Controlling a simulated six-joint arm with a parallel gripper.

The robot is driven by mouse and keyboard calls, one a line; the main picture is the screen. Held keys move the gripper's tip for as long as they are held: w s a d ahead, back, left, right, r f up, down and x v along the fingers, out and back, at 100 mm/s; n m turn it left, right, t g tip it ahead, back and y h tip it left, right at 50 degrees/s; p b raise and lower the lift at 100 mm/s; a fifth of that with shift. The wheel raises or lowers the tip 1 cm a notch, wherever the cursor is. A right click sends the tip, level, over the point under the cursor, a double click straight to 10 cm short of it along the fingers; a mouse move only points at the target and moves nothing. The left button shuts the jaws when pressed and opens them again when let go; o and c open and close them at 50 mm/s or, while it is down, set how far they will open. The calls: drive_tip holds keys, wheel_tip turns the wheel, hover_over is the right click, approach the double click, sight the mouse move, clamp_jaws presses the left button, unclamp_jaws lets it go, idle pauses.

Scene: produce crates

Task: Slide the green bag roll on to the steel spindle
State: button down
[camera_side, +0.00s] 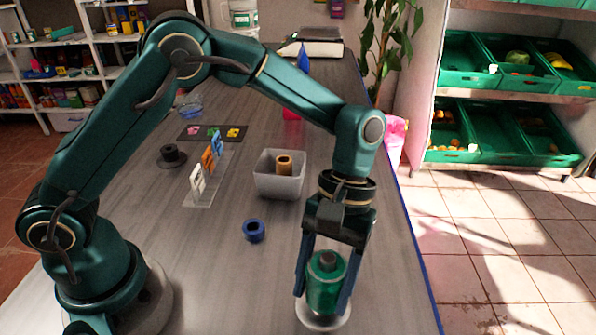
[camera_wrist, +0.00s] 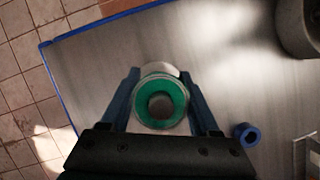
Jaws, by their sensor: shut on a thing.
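The green bag roll (camera_side: 325,290) is upright between the two blue fingers of my gripper (camera_side: 328,286), which is shut on it. It also shows from above in the wrist view as a green ring (camera_wrist: 142,106), between the fingertips. The steel spindle (camera_side: 327,258) shows as a grey tip in the top of the roll, so the roll is around it. The spindle's round pale base (camera_side: 322,324) is just below the roll. I cannot tell whether the roll touches the base. The spindle's lower shaft is hidden by the roll.
A blue roll (camera_side: 254,231) lies left of my gripper. Behind it stands a grey bin (camera_side: 279,187) with a tan roll (camera_side: 284,162) inside. A clear stand with cards (camera_side: 197,183) and a black spool (camera_side: 170,154) are farther left. The table's blue edge (camera_side: 424,268) is close on the right.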

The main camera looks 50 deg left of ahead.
sight(330, 257)
drive_tip(key=shift+f, duration=0.6)
drive_tip(key=shift+c, duration=0.2)
unclamp_jaws()
drive_tip(key=shift+v, duration=2.6)
